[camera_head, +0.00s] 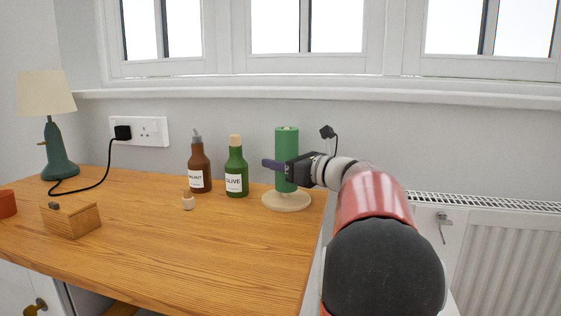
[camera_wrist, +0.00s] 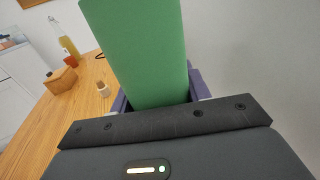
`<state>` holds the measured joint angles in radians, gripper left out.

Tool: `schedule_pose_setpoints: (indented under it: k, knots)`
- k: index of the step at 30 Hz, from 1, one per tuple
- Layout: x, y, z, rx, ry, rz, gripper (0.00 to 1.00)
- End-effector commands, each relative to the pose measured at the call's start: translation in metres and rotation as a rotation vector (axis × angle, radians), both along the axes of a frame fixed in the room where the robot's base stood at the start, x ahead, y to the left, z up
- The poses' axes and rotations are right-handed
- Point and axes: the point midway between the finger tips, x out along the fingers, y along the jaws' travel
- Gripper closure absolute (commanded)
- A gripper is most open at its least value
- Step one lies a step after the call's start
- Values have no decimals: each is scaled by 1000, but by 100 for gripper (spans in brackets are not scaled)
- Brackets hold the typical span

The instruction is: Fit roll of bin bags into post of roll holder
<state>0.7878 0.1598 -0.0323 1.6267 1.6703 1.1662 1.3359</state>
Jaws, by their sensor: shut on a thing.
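The green roll of bin bags (camera_head: 287,145) stands upright at the right end of the wooden counter, and it also fills the upper middle of the wrist view (camera_wrist: 138,50). My gripper (camera_head: 277,165) is shut on the roll, with purple fingers on either side of it, also seen in the wrist view (camera_wrist: 158,94). The roll holder's round pale base (camera_head: 286,203) is directly below the roll. The roll's lower end is close above the base. The post is mostly hidden by the roll, and I cannot tell how far the roll is around it.
A green olive bottle (camera_head: 236,172) and a brown bottle (camera_head: 200,167) stand left of the roll. A small wooden piece (camera_head: 188,201), a wooden box (camera_head: 71,219) and a lamp (camera_head: 60,150) are farther left. A radiator (camera_head: 500,245) is at right.

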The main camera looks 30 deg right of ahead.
Motion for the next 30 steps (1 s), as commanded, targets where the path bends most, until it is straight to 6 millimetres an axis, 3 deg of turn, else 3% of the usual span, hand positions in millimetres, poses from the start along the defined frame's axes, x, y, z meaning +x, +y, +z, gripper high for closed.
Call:
schedule_pose_setpoints:
  k: [19,20,21,25,30]
  knots:
    - [0,0,-16,0,-1,0,80]
    - [0,0,-16,0,-1,0,52]
    - [0,0,-15,-1,-1,0,47]
    - [0,0,-16,0,-1,0,30]
    - [0,0,-16,0,0,0,28]
